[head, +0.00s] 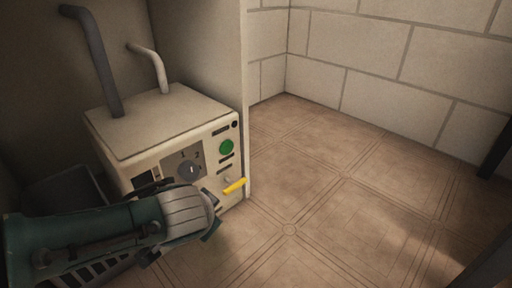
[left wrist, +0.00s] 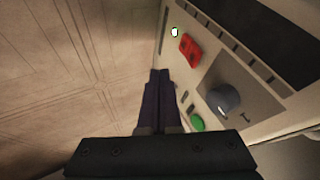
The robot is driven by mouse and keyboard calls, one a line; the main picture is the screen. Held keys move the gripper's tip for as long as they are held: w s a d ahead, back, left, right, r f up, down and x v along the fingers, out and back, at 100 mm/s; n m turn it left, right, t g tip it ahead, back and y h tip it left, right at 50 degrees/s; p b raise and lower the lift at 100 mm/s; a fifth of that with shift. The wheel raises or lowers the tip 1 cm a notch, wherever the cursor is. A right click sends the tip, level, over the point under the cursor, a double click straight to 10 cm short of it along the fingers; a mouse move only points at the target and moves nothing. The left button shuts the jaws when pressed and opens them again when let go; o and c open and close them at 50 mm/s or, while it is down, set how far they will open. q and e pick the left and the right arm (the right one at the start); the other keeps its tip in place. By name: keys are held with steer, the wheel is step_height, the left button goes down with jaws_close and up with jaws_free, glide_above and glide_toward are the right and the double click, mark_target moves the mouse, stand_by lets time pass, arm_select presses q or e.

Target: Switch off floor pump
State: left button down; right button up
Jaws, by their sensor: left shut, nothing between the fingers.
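The floor pump is a cream box (head: 165,122) on the floor at the left of the head view. Its front panel has a round green button (head: 226,147), a grey numbered dial (head: 189,170) and a yellow lever-like piece (head: 235,186). In the left wrist view the panel shows a red switch (left wrist: 190,48), a small lit lamp (left wrist: 174,32), the dial (left wrist: 224,99) and the green button (left wrist: 198,123). My left gripper (left wrist: 160,72) is shut and empty, beside the panel. In the head view my left arm hides the panel's lower part. My right gripper is not in view.
Two pipes, one dark (head: 97,62) and one pale (head: 150,66), rise from the box top. A cabinet-like wall (head: 200,45) stands behind it. The tiled floor (head: 320,195) to the right is clear up to the block wall (head: 375,55). Dark uprights show at the right edge.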

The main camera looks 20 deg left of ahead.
arm_select(q)
steer(key=w+a+f+b, duration=0.2)
steer(key=w+a+b, duration=0.1)
steer(key=a+b, duration=0.1)
steer(key=shift+w+a, duration=0.15)
steer(key=shift+a, duration=0.25)
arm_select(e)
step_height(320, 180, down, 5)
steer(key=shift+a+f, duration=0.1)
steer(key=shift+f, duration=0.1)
arm_select(q)
steer(key=shift+d, duration=0.1)
